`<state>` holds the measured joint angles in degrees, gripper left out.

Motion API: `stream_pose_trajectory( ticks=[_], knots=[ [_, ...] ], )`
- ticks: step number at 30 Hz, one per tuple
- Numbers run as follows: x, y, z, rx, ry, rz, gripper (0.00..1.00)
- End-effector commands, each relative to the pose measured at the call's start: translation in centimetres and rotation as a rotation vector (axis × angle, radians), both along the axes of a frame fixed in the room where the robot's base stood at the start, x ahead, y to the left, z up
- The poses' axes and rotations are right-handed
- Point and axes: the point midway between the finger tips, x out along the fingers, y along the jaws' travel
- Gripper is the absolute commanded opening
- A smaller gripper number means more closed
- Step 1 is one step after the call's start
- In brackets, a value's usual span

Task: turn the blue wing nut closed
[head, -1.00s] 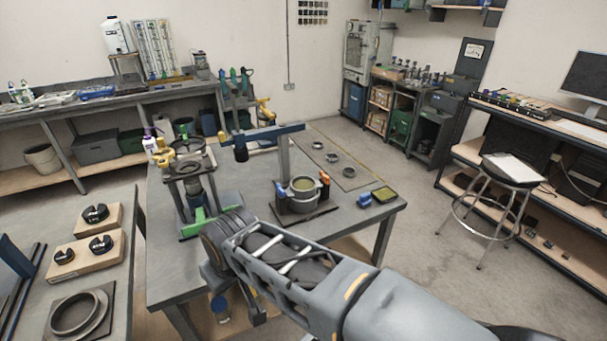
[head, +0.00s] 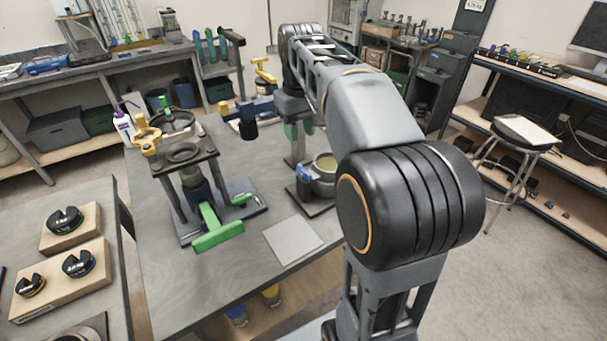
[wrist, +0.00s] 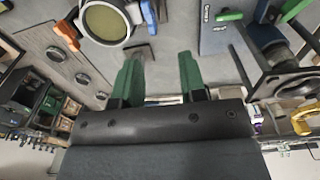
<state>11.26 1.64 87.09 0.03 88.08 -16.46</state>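My gripper (wrist: 160,78) has two green fingers, spread apart with nothing between them. In the head view my gripper (head: 299,131) hangs fingers down behind the round pot (head: 325,165), partly hidden by my arm. The pot (wrist: 105,22) is at the upper left of the wrist view, apart from the fingers. A blue piece (head: 304,173) stands at the pot's left side in the head view. In the wrist view small blue (wrist: 163,9) and orange (wrist: 149,14) pieces stand beside the pot. I cannot tell for certain which blue piece is the wing nut.
A press stand (head: 185,157) with a green handle (head: 217,229) stands left on the table. A flat grey plate (head: 293,241) lies in front. My arm hides the table's right side.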

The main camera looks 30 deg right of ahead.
Motion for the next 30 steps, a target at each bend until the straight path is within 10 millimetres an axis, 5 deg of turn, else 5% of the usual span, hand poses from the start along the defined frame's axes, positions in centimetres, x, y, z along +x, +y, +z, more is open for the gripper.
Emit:
stream_pose_trajectory(
  ticks=[11, 30],
  knots=[
    [2.2, -2.0, -1.3, 0.01, 0.06, 0.022, 0.38],
    [2.2, -1.9, -11.9, 0.01, 0.056, 0.024, 0.38]
  ],
)
